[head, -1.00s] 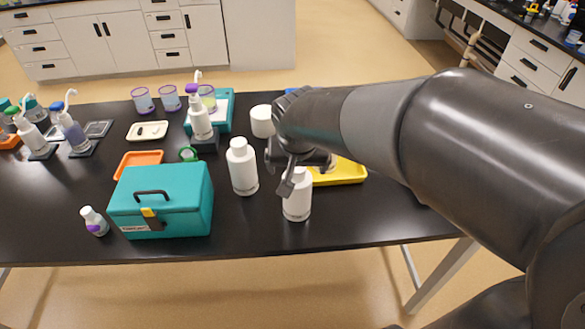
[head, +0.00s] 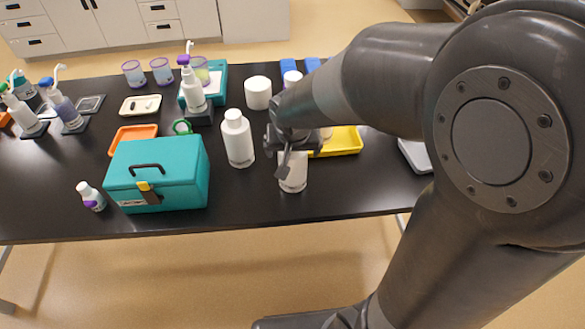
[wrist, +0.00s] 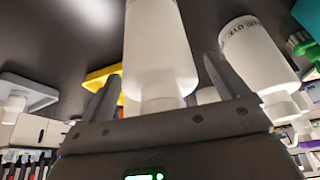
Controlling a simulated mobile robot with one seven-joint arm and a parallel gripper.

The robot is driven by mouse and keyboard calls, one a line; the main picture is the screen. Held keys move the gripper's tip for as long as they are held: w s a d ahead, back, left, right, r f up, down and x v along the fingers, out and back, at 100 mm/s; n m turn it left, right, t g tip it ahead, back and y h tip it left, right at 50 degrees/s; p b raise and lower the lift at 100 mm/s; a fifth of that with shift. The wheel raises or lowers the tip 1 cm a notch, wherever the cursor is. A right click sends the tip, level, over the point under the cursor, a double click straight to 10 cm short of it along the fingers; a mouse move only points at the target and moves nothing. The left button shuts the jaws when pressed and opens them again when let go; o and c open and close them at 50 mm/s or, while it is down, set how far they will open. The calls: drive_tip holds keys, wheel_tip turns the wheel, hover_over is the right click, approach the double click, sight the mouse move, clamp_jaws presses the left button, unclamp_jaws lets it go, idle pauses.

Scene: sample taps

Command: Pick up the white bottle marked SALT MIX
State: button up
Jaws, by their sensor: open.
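A white bottle (head: 293,180) stands upright near the front edge of the bench, its upper part hidden by my gripper (head: 286,160). In the wrist view, this bottle (wrist: 160,45) is between the two spread fingers of my gripper (wrist: 162,70), with a gap showing on the right; no marking is readable on it. A second white bottle (head: 238,140) stands to its left. In the wrist view the second bottle (wrist: 258,58) is outside the right finger, and its printed marking seems to end in "DYE". I cannot read SALT MIX on any bottle.
A teal case (head: 158,174) stands left of the bottles. A yellow tray (head: 345,141) lies just behind and right of my gripper. A white jar (head: 258,93) and a pump bottle (head: 193,90) stand further back. The bench front right of the bottle is clear.

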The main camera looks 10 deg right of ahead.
drive_tip(key=c, duration=1.6)
drive_tip(key=shift+c, duration=0.6)
drive_tip(key=shift+r, duration=0.15)
